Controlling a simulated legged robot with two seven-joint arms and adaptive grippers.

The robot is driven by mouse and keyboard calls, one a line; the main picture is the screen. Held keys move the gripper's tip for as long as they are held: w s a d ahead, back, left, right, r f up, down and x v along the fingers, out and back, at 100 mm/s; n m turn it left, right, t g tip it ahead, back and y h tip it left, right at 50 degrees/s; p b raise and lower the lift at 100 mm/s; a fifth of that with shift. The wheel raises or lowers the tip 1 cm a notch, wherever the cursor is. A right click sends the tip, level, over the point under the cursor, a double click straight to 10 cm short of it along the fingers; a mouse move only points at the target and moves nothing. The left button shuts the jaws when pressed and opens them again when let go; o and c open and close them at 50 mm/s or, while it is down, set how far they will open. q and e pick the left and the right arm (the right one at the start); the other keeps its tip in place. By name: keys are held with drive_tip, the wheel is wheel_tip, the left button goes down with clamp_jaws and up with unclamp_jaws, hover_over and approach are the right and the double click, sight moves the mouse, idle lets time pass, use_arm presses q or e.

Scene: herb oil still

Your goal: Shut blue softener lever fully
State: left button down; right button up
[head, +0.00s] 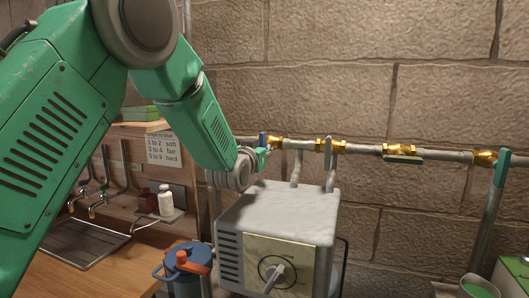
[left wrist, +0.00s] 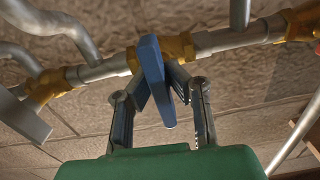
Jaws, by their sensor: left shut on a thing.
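The blue softener lever (head: 263,138) sits on a brass valve (head: 275,142) at the left end of the wall pipe. In the left wrist view the blue lever (left wrist: 152,70) stands across the pipe, over its brass valve body (left wrist: 178,47). My left gripper (head: 265,153) reaches the lever from below and in front in the head view. In the left wrist view its two fingers (left wrist: 162,92) are closed in around the lever, one on each side. The fingertips are partly hidden behind the lever. My right gripper is in neither view.
More brass valves (head: 400,149) sit along the pipe to the right, one with a green lever (head: 403,160) lying along it. A grey-white box unit (head: 290,205) stands below the lever. A blue canister (head: 184,270) and a sink (head: 80,243) are at left.

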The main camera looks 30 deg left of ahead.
use_arm(q)
drive_tip(key=shift+f, duration=0.1)
drive_tip(key=c, duration=1.6)
unclamp_jaws()
drive_tip(key=shift+s, duration=0.2)
drive_tip(key=shift+s+r, duration=0.2)
drive_tip(key=shift+r, duration=0.05)
drive_tip(key=shift+w, duration=0.1)
drive_tip(key=shift+f, duration=0.1)
drive_tip(key=shift+s+d, duration=0.1)
drive_tip(key=shift+s, duration=0.2)
drive_tip(key=v, duration=1.1)
drive_tip(key=shift+s, duration=0.25)
